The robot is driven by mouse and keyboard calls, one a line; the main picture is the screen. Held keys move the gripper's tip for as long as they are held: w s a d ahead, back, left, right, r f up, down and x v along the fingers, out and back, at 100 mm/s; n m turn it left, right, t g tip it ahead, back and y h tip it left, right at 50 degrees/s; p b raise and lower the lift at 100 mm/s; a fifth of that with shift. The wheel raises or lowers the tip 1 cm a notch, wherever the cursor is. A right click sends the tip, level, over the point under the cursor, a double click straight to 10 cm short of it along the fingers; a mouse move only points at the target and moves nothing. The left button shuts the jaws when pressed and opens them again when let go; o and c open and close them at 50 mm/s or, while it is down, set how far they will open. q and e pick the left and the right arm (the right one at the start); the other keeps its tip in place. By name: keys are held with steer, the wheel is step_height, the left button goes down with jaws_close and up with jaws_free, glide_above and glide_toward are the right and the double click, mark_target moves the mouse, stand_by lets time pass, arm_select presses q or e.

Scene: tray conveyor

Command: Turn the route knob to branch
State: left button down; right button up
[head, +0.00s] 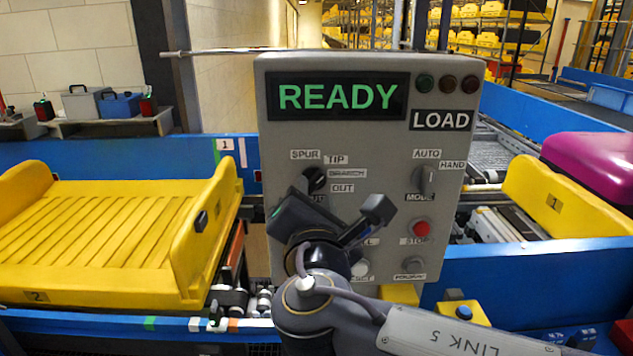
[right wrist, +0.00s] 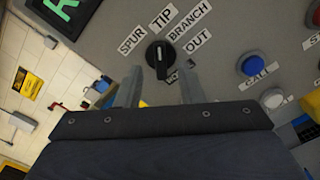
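The route knob (head: 315,180) is a small black rotary knob on the grey control panel (head: 380,150), partly hidden by my right gripper in the head view. In the right wrist view, the knob (right wrist: 158,60) is ringed by the labels SPUR, TIP, BRANCH (right wrist: 189,24) and OUT. Its white mark points up, roughly towards TIP. My right gripper (head: 336,206) is in front of the panel, just below the knob. In the right wrist view its fingers (right wrist: 160,75) are apart, with the knob in line between and just beyond the tips; contact is not visible. My left gripper is not in view.
The panel display (head: 338,97) reads READY and a plate (head: 440,120) reads LOAD. A mode knob (head: 424,180), a red stop button (head: 421,229) and a blue call button (right wrist: 252,65) are nearby. A yellow tray (head: 100,240) is left; another with a purple case (head: 595,165) is right.

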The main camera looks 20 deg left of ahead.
mark_target(314, 182)
steer(key=shift+x, duration=1.35)
jaws_close()
